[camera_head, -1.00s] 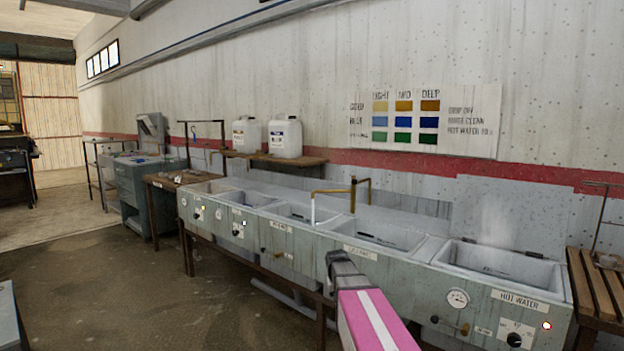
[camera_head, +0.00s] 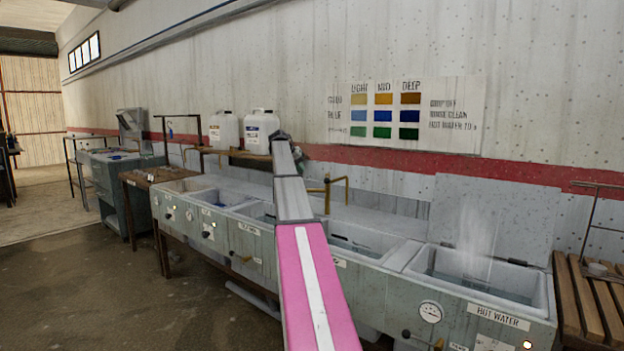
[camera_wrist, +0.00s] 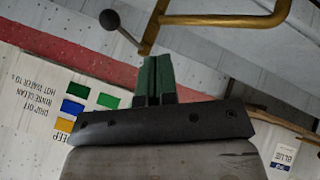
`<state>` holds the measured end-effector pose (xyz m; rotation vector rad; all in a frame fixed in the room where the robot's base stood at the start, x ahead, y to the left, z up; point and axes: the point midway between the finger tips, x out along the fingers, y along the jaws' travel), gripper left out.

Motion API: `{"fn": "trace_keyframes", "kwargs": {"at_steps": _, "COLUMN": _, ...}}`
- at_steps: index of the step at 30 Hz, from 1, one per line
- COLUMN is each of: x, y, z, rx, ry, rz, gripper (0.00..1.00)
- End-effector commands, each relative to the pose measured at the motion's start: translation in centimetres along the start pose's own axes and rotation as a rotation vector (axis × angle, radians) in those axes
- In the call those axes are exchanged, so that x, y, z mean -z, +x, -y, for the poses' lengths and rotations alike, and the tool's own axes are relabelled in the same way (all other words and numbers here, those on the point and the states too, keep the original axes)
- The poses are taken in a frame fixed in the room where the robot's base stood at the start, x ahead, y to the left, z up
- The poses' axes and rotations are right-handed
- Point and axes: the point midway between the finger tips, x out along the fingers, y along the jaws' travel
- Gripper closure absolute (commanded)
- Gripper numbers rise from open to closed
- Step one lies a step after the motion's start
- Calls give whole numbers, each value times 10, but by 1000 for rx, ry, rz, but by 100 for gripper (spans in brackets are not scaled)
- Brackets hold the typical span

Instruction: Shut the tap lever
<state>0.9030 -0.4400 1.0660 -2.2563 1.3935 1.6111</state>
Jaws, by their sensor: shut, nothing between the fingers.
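The brass tap (camera_head: 346,194) stands behind the middle sinks, partly hidden by my arm in the head view. In the wrist view its brass pipe (camera_wrist: 222,20) crosses the top, right of centre. A thin lever with a dark ball knob (camera_wrist: 110,20) shows at upper left there, slanting down toward the pipe's lower end. My gripper (camera_wrist: 155,62) has green fingers, pressed together and empty. Their tips appear just below the pipe's lower end, and I cannot tell whether they touch it. In the head view my gripper's end (camera_head: 279,136) is raised in front of the wall; its fingers are not clear.
A row of sinks (camera_head: 385,272) runs along the wall. Steam rises from the hot water sink (camera_head: 485,276) at right. Two white jugs (camera_head: 262,131) stand on a shelf behind my arm. A slatted wooden bench (camera_head: 590,300) is at far right. The floor at left is open.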

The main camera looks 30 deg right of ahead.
Motion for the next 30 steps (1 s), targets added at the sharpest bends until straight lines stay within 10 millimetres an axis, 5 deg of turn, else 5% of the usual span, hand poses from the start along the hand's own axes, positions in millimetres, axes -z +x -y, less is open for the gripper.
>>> {"fn": "trace_keyframes", "kwargs": {"at_steps": 8, "x": 11, "y": 11, "z": -11, "rx": -14, "ry": 16, "rz": -2, "gripper": 100}}
{"fn": "trace_keyframes", "kwargs": {"at_steps": 23, "x": 11, "y": 100, "z": -11, "rx": -12, "ry": 14, "rz": -3, "gripper": 100}}
{"fn": "trace_keyframes", "kwargs": {"at_steps": 30, "x": 13, "y": 106, "z": -42, "rx": -12, "ry": 15, "rz": -4, "gripper": 100}}
